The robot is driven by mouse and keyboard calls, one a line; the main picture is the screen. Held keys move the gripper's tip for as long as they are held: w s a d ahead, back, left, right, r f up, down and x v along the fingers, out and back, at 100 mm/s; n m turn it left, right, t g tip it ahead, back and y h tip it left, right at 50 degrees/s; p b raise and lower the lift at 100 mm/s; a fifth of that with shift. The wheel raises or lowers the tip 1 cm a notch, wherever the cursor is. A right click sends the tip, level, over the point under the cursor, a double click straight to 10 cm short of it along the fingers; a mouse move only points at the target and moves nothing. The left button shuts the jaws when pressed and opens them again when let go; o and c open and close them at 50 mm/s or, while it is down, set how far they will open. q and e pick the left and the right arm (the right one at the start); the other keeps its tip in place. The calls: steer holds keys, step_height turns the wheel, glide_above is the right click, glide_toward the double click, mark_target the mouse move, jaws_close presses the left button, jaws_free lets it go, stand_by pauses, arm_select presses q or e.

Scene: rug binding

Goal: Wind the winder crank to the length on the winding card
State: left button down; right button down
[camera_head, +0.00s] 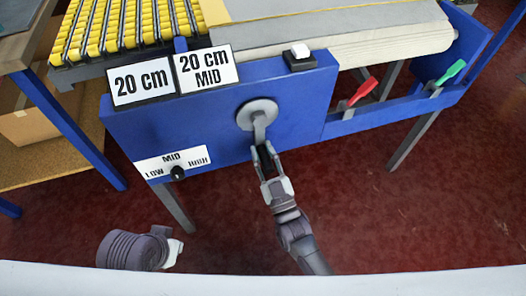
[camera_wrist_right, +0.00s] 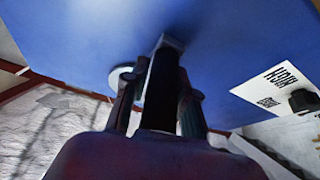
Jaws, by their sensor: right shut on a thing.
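The winder crank (camera_head: 259,112) has a grey round hub on the front of the blue winder panel, and its arm points down. My right gripper (camera_head: 265,156) is shut on the crank's black handle, below the hub. In the right wrist view the black handle (camera_wrist_right: 160,92) stands between the two fingers, with the hub (camera_wrist_right: 119,79) behind. A white card (camera_head: 207,70) reading "20 cm MID" stands on the panel's top edge, beside a sign (camera_head: 142,86) reading "20 cm". My left gripper (camera_head: 172,249) is low at the left, away from the winder; its fingers are unclear.
A LOW/MID/HIGH dial (camera_head: 177,173) is at the panel's lower left. A black box with a white button (camera_head: 300,56) sits on top. Red (camera_head: 363,92) and green (camera_head: 450,72) levers are at the right. Yellow rollers (camera_head: 125,27) and a beige roll (camera_head: 375,45) lie behind.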

steer(key=shift+s+a+m+h, duration=0.2)
steer(key=shift+a+m+h, duration=0.4)
steer(key=shift+m, duration=0.3)
steer(key=c, duration=0.9)
jaws_free()
steer(key=shift+s+d+f, duration=0.15)
steer(key=shift+s, duration=0.1)
steer(key=v, duration=1.1)
steer(key=shift+s+f, duration=0.1)
steer(key=shift+f, duration=0.15)
